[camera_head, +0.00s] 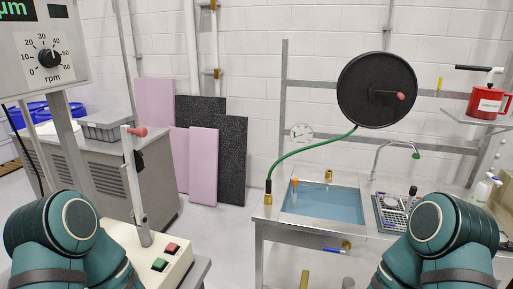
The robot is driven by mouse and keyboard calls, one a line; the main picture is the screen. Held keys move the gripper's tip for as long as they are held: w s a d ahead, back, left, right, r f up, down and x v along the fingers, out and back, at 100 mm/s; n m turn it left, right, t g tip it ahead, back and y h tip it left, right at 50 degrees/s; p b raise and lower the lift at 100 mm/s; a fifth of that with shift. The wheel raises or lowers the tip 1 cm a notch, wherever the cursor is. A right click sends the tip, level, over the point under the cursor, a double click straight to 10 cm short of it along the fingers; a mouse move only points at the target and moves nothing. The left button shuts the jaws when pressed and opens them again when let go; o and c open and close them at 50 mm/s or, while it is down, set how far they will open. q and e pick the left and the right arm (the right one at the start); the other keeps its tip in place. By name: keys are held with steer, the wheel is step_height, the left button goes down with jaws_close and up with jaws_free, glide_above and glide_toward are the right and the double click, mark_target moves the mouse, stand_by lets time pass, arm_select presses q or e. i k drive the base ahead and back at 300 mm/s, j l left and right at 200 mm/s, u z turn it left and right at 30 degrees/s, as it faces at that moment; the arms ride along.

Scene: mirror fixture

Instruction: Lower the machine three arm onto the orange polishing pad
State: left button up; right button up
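A light upright bar (133,182) with a red knob (138,131) at its top stands on a cream control box (140,258) at the left. It may be a machine arm; I see no label giving its number. The box has a red button (171,247) and a green button (159,264). I cannot make out an orange polishing pad. Teal links of my left and right arms show at the bottom left and bottom right, but neither gripper is in view.
A dial panel marked rpm (48,55) stands at the upper left. A grey cabinet (155,170) is behind the bar. A sink with blue water (325,203) is at the right, with a black reel (376,90) above it. Open floor (226,230) lies between.

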mark_target(133, 159)
steer(key=k+j+u, duration=0.1)
steer(key=k+u, duration=0.4)
steer(key=k+j+u, duration=0.2)
steer(key=u, duration=0.25)
steer(key=i, duration=0.15)
